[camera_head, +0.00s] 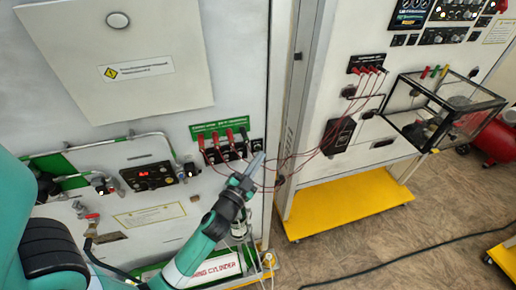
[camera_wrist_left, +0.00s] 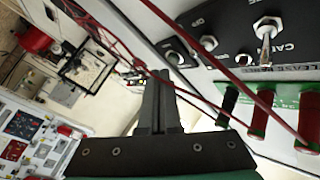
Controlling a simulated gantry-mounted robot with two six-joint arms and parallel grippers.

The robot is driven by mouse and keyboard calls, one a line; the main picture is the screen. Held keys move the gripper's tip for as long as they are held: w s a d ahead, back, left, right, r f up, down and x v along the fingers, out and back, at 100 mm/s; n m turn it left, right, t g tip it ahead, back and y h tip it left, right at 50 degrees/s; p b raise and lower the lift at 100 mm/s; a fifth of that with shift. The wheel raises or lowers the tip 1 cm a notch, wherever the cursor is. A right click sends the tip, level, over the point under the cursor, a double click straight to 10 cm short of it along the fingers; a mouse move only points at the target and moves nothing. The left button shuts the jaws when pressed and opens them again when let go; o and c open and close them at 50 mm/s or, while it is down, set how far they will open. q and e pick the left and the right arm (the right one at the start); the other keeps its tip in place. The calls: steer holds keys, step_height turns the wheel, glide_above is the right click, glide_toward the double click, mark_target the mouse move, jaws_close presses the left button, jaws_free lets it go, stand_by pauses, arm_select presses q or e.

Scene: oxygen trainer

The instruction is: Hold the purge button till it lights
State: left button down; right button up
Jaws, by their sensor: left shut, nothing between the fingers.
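My left gripper (camera_head: 257,164) reaches in from the lower left in the head view, its fingers shut and empty. The tips are in front of the right edge of the white trainer panel, just below a small black switch (camera_head: 257,144). In the left wrist view the shut fingers (camera_wrist_left: 158,82) stand left of the panel, with no contact visible. That view shows a black round-knobbed switch (camera_wrist_left: 174,57) and a metal toggle (camera_wrist_left: 266,32). I cannot tell which control is the purge button, and no lit button shows near the fingers. My right gripper is not in view.
Red and black plugs (camera_head: 228,136) and red cables (camera_head: 310,150) hang close to the fingers; cables also cross the left wrist view (camera_wrist_left: 215,75). A red-digit controller (camera_head: 153,176) sits lower left. A second cabinet with a glass box (camera_head: 440,105) stands right.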

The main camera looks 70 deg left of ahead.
arm_select(q)
steer(key=shift+a, duration=0.4)
steer(key=shift+a+p, duration=0.4)
steer(key=shift+p, duration=0.05)
stand_by(0.4)
steer(key=shift+d, duration=0.1)
stand_by(1.0)
steer(key=shift+d+b, duration=0.65)
steer(key=shift+d, duration=0.05)
